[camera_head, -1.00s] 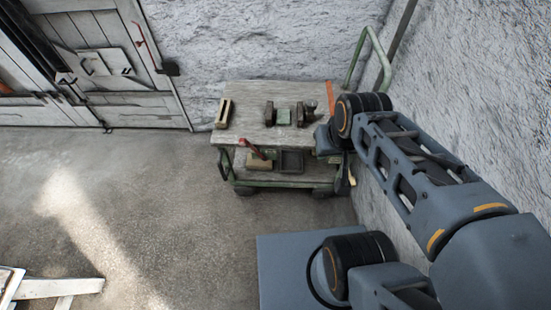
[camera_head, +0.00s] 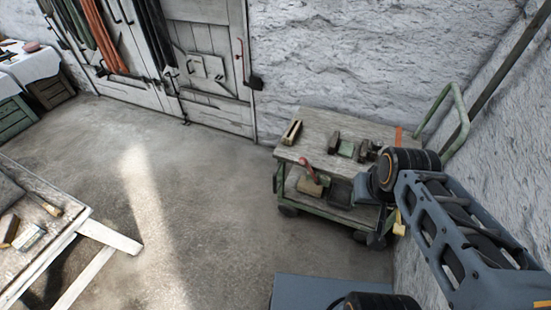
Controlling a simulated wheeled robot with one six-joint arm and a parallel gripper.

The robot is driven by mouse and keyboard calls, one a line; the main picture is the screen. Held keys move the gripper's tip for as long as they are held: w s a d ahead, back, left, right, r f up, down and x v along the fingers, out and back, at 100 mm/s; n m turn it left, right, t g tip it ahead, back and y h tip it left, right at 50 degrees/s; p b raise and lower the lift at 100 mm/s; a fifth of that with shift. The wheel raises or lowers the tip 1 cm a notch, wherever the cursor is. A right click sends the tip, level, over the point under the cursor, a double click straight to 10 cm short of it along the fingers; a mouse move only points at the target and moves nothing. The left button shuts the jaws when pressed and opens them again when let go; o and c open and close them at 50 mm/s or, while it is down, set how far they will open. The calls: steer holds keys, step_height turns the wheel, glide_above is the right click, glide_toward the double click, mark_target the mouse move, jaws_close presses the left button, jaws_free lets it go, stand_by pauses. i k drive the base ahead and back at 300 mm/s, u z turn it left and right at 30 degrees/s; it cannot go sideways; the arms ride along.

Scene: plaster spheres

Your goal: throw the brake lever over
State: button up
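A lever with a red handle (camera_head: 307,168) stands at the front of a green-framed trolley (camera_head: 286,152), and I take it for the brake lever. It leans up and to the left, above a tan block-like part. My gripper (camera_head: 386,232) hangs at the trolley's right side, to the right of the lever and apart from it. My wrist hides part of the trolley's right end. The gripper's fingers are small and dark here, so I cannot tell whether they are open.
The trolley top carries a wooden block (camera_head: 291,132) and a dark clamp-like tool (camera_head: 346,148). A rough wall stands close on the right. A workbench (camera_head: 35,190) with pale legs is at the left. The floor (camera_head: 200,215) between is clear. Grey doors (camera_head: 208,60) stand behind.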

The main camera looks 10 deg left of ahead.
mark_target(302, 160)
steer(key=u, duration=0.8)
steer(key=i, duration=0.7)
steer(key=u, duration=0.55)
steer(key=i, duration=0.75)
steer(key=z, duration=0.05)
